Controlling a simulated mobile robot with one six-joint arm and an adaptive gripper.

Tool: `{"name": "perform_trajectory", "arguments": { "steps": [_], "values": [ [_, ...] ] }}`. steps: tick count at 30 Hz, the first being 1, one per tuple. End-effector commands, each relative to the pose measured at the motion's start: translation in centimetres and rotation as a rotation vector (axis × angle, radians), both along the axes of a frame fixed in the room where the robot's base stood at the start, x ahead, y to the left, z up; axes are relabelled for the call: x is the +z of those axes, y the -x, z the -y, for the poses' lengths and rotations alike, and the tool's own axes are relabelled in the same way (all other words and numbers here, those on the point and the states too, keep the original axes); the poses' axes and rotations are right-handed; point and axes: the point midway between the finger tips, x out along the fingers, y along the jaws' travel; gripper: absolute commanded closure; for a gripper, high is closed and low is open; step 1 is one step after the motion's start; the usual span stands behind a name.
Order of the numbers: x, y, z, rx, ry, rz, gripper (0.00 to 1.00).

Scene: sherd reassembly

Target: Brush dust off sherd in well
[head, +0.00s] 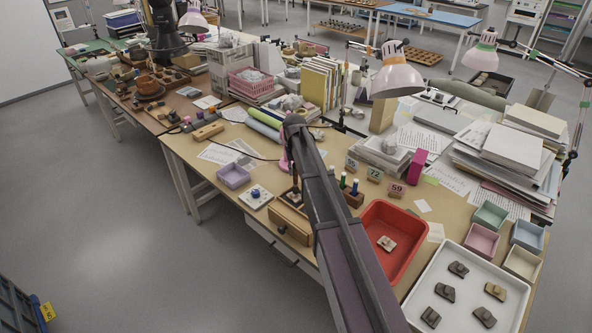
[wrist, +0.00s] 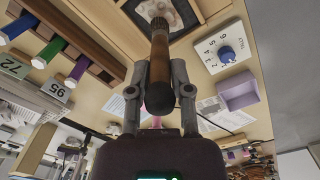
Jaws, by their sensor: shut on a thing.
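My gripper (wrist: 156,78) is shut on the wooden handle of a brush (wrist: 160,62) in the wrist view. The brush's bristle end points away from my gripper, over a pale sherd (wrist: 178,14) in a dark-lined well (wrist: 206,8). The bristles overlap the sherd in the picture; I cannot tell whether they touch it. The sherd is cut off by the top edge and partly hidden by the brush. In the head view, my arm hides most of my gripper and part of the well, which sits at the wooden box (head: 290,224).
A dial box (head: 256,196) and a lilac tray (head: 233,175) stand left of the well. Upright coloured tools in a wooden rack (head: 352,198) and number cards stand right. A red tray (head: 372,217) holds one sherd; a white tray (head: 448,313) holds several. Papers crowd the back.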

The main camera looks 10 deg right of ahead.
Motion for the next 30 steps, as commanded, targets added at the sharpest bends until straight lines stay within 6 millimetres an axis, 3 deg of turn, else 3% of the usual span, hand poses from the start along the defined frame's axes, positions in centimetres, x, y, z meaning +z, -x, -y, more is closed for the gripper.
{"name": "perform_trajectory", "arguments": {
  "steps": [17,30],
  "values": [
    [0.1,0.8,-1.1,0.0,-0.001,-0.001,1.0],
    [0.0,-0.2,0.2,0.0,-0.001,-0.001,1.0]
  ]
}}
